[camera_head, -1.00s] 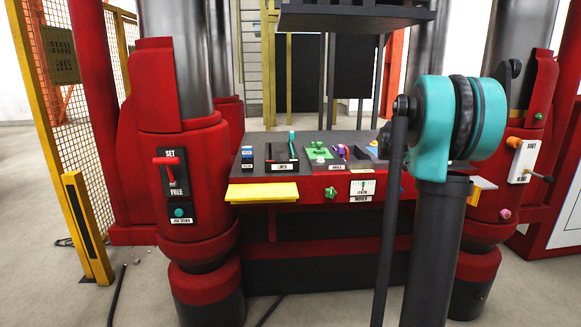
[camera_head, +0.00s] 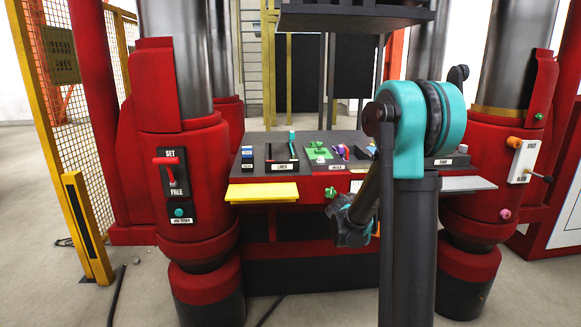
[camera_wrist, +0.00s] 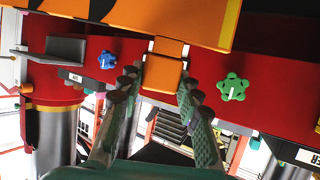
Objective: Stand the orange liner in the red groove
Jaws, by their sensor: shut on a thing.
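In the wrist view my gripper (camera_wrist: 156,84) has its two fingers closed on the sides of a small orange block, the orange liner (camera_wrist: 163,74). In the head view my gripper and the held liner are hidden behind my arm. On the press table, the black liner stand (camera_head: 281,156) carries a thin red strip, the red groove (camera_head: 269,152), on its left. A teal-green upright piece (camera_head: 292,143) stands at the right of that stand. The held liner is apart from the stand.
A broad orange surface (camera_wrist: 160,16) crosses the top of the wrist view; whether it belongs to the liner cannot be told. A yellow shelf (camera_head: 262,194) and a grey shelf (camera_head: 468,184) stick out from the press. A green knob (camera_wrist: 233,88) and blue knob (camera_wrist: 106,60) project from the red beam.

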